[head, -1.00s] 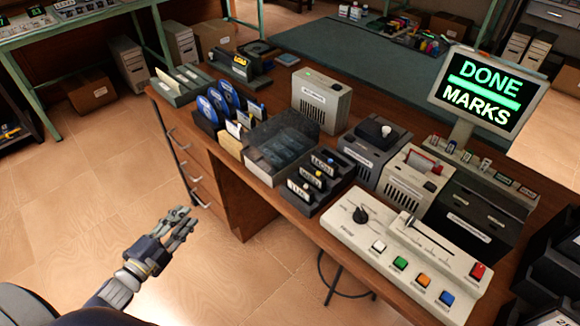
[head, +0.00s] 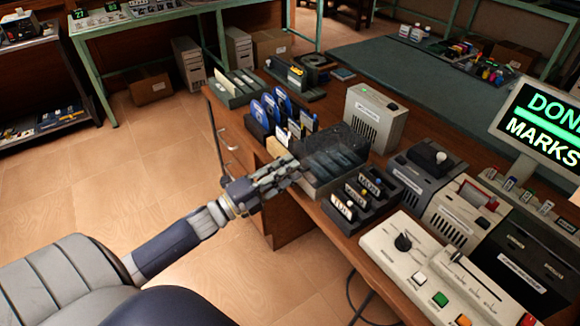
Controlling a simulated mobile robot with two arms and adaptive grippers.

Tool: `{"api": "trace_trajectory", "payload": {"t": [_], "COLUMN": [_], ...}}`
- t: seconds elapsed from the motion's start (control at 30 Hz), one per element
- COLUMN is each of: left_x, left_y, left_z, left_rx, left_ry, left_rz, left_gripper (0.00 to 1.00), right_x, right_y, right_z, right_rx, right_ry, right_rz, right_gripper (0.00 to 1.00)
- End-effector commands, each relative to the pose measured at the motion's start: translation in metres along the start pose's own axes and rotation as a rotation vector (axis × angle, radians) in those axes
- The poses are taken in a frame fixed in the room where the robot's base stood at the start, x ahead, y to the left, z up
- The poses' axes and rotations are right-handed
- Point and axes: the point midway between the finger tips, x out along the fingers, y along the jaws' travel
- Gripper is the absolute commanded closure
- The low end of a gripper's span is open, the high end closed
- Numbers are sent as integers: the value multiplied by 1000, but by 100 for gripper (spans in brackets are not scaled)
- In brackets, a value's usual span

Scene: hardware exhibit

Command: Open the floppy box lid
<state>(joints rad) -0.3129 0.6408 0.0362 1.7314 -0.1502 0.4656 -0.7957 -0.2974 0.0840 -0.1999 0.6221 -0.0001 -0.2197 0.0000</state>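My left gripper (head: 299,170) reaches in from the left at the box's front left side. Its fingertips overlap the box's near edge in the head view; I cannot tell whether they touch it. The fingers point at the box and lie close together, so how far they are open is unclear. My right gripper is out of view.
Blue discs (head: 272,108) in a holder stand just left of the box. A beige unit (head: 374,118) stands behind, and a button panel (head: 432,262) at front right.

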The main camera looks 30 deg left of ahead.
Motion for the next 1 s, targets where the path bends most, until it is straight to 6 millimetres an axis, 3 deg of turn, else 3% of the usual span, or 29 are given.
{"api": "trace_trajectory", "payload": {"t": [0.43, 0.57, 0.83, 1.0], "left_x": [10, 10, 10, 12], "left_y": [0, 0, -1, -8], "left_z": [0, 0, 0, 0], "left_rx": [0, -1, -1, -1], "left_ry": [0, 0, 0, 0], "left_rz": [0, 0, 1, 20], "left_gripper": [74, 100, 100, 100], "right_x": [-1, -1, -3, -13], "right_y": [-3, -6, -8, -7], "right_z": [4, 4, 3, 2], "right_rx": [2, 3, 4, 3], "right_ry": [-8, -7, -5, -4], "right_rz": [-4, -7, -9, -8], "right_gripper": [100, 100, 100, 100]}}
